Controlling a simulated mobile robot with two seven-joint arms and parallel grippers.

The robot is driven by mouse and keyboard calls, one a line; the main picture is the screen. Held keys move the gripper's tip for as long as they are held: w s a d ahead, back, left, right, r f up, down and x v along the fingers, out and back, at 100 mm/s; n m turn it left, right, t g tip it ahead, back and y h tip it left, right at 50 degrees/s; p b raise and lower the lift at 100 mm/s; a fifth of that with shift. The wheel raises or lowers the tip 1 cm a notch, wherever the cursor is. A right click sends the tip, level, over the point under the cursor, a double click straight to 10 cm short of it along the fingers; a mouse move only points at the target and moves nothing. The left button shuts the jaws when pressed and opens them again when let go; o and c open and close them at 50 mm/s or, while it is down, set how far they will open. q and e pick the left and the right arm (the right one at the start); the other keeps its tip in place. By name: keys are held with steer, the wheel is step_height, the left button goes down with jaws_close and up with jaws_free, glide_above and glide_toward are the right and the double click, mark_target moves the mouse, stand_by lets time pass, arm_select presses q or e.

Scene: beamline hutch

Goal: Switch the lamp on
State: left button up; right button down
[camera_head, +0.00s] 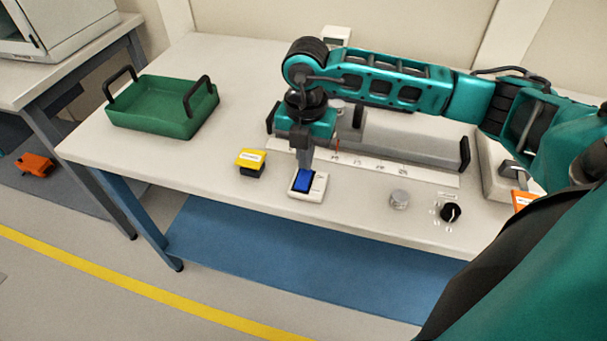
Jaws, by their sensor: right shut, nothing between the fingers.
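A blue rocker switch (302,181) in a pale housing (309,194) sits near the front edge of the table. My right gripper (304,165) points down at the far side of the blue rocker, with its fingers shut and empty. Its tips are at or just above the rocker; I cannot tell whether they touch. The gripper hides part of the housing's far side. I cannot pick out a lamp for certain or see whether one is lit. My left gripper is not in view.
A yellow-and-black block (250,162) stands left of the switch. A green tray (150,122) with black handles is at the table's left. A long grey rail unit (410,143) lies behind.

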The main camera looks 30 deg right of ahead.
steer(key=shift+s+f+b, duration=0.1)
steer(key=shift+f+b, duration=0.75)
steer(key=shift+f, duration=0.2)
stand_by(1.0)
steer(key=shift+r+p, duration=2.75)
steer(key=shift+r, duration=0.8)
steer(key=shift+a+f, duration=0.1)
